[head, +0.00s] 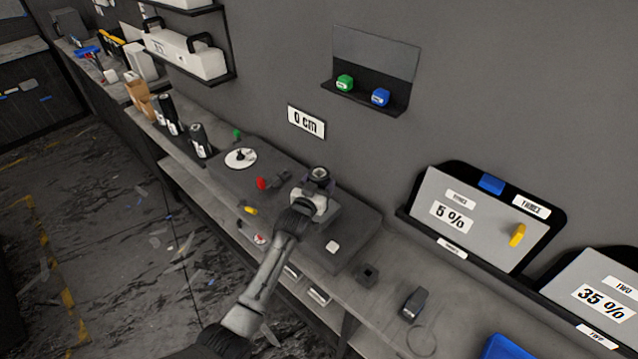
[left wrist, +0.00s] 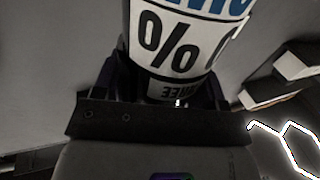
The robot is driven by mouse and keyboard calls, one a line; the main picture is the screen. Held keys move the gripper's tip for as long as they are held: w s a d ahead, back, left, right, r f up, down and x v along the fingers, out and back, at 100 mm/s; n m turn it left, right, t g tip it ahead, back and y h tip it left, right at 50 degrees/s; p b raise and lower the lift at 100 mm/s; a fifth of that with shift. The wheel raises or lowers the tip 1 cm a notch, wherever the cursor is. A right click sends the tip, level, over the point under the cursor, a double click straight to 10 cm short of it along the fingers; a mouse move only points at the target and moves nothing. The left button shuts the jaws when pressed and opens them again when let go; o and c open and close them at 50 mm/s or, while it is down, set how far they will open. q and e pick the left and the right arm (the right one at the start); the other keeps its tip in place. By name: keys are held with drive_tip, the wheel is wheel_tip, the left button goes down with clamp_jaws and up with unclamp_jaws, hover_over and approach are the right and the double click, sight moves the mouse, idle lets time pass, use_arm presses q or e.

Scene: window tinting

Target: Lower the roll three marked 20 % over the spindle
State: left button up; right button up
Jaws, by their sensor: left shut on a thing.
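My left gripper (head: 314,197) is shut on a roll (head: 319,173), whose dark round top end shows in the head view. The roll is held above the grey bench unit. A white disc with a dark upright spindle (head: 241,156) sits on the left part of that unit. The roll is to the right of the spindle and apart from it. My right gripper is not in view.
Several dark rolls (head: 199,140) stand on the bench to the left. A "0 cm" sign (head: 306,121) is on the wall.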

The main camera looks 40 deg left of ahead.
use_arm(q)
drive_tip(key=o, duration=1.2)
drive_tip(key=v, duration=1.3)
drive_tip(key=shift+s+d+p, duration=0.1)
drive_tip(key=shift+s+p, duration=0.2)
drive_tip(key=shift+s, duration=0.1)
